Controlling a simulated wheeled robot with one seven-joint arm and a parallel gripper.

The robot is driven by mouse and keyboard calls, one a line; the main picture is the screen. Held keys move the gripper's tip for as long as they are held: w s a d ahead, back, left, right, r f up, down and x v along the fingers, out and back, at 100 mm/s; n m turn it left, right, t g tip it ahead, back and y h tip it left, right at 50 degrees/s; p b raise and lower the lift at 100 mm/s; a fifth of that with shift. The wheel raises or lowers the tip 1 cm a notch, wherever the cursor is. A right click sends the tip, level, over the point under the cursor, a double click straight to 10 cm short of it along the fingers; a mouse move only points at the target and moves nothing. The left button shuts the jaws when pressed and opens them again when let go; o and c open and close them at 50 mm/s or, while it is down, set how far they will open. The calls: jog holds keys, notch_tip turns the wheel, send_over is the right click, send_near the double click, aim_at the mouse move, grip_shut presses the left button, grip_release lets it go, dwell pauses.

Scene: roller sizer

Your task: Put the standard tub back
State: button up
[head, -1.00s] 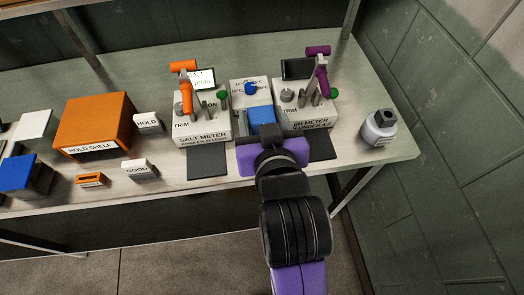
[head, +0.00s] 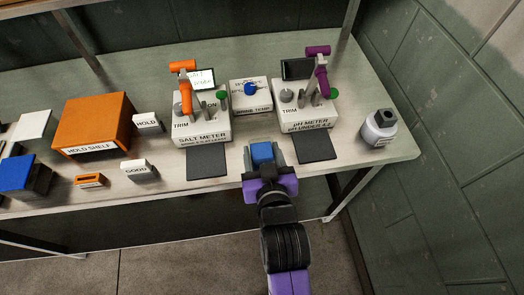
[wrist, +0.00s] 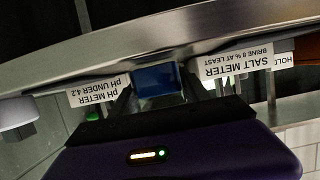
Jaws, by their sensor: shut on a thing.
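My gripper (head: 265,165) is shut on a small blue tub (head: 262,152), at the front edge of the bench between the two meters. The tub also shows in the wrist view (wrist: 158,80), between the two dark fingers (wrist: 160,98). I see no readable label on it, so I cannot tell from its look whether it is the standard tub. The fingers and the purple gripper body hide its lower part.
The salt meter (head: 203,128) stands left and the pH meter (head: 303,115) right, each with a dark pad in front. A brine temp box (head: 250,93) stands behind. A grey bottle (head: 379,129) is at the right end. The orange hold shelf (head: 96,122) is left.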

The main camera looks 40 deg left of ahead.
jog(key=shift+f, duration=0.15)
jog(key=o, duration=1.6)
jog(key=shift+o, duration=0.2)
jog(key=shift+r, duration=0.2)
jog(key=v, duration=1.2)
jog(key=shift+b, duration=0.35)
